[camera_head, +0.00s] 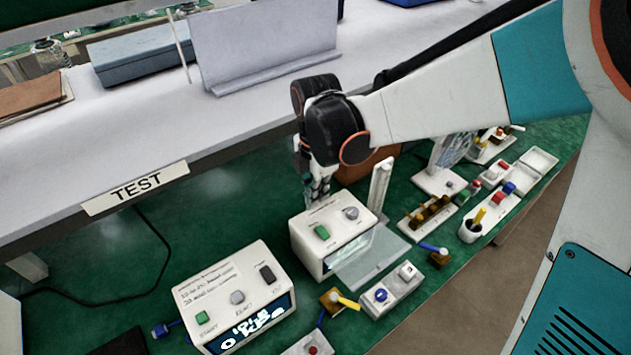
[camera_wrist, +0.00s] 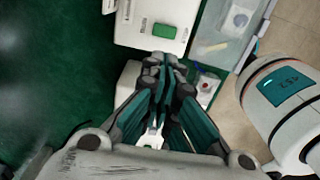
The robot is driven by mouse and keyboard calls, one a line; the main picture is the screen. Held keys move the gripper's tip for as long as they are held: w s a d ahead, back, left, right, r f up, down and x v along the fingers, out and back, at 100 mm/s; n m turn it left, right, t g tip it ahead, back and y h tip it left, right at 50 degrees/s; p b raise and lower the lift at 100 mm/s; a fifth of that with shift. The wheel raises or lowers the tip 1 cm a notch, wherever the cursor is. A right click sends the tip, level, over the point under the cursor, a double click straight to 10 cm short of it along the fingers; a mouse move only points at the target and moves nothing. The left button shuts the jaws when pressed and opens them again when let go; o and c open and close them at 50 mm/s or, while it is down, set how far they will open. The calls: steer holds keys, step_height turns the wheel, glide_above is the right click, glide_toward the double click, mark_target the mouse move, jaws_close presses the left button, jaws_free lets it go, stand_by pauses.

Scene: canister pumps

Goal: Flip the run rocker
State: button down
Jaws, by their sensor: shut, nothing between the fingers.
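A green rocker (camera_head: 322,232) sits on the top of a white box (camera_head: 305,246), beside a grey knob (camera_head: 350,213). Its lettering is too small to read surely, so I cannot confirm that it says run. In the wrist view the green rocker (camera_wrist: 164,31) lies flat on the white panel, just beyond my fingertips. My gripper (camera_head: 318,192) points down near the far edge of the box's top, with its fingers together and empty. In the wrist view the fingertips (camera_wrist: 163,62) show just below the panel's edge, apart from the rocker in the picture. Which way the rocker is tipped is unclear.
A second white box (camera_head: 215,275) with green, grey and black buttons and a lit display stands in front on the left. A clear panel (camera_head: 372,255) sticks out beside the rocker's box, near a white post (camera_head: 380,184). The shelf (camera_head: 110,150) marked TEST lies behind.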

mark_target(322, 232)
steer(key=shift+r, duration=0.45)
steer(key=shift+w+a+f+b, duration=0.15)
steer(key=shift+w+b, duration=0.1)
steer(key=shift+b, duration=0.65)
steer(key=shift+w+b, duration=0.1)
steer(key=shift+b, duration=0.25)
steer(key=shift+r, duration=0.3)
steer(key=shift+f, duration=0.1)
step_height(322, 232, down, 14)
steer(key=b, duration=0.3)
steer(key=shift+w+b, duration=0.1)
steer(key=shift+b, duration=0.25)
